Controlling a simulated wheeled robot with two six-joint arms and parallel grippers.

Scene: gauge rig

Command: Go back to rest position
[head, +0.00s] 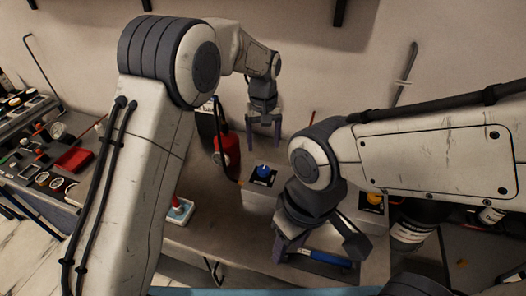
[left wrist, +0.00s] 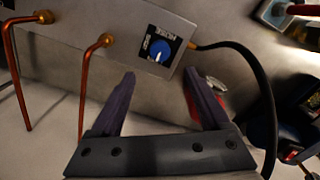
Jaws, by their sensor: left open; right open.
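My left gripper (head: 264,138) is open and empty, raised near the back wall with its fingers pointing down. In the left wrist view its two purple fingers (left wrist: 165,102) are spread apart. A grey box with a blue knob (head: 263,173) stands on the bench below and in front of it. In the left wrist view a blue knob on a dark plate (left wrist: 158,50) shows beyond the fingers, apart from them. My right gripper (head: 314,248) is open, low over the front of the bench, and its wrist partly hides it. A blue-handled item (head: 326,258) shows by its fingers; I cannot tell if they touch.
A red cylinder (head: 227,146) stands left of the blue-knob box. A small red-and-white item (head: 179,209) is at left. Copper pipes (left wrist: 82,85) and a black cable (left wrist: 262,80) flank the left fingers.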

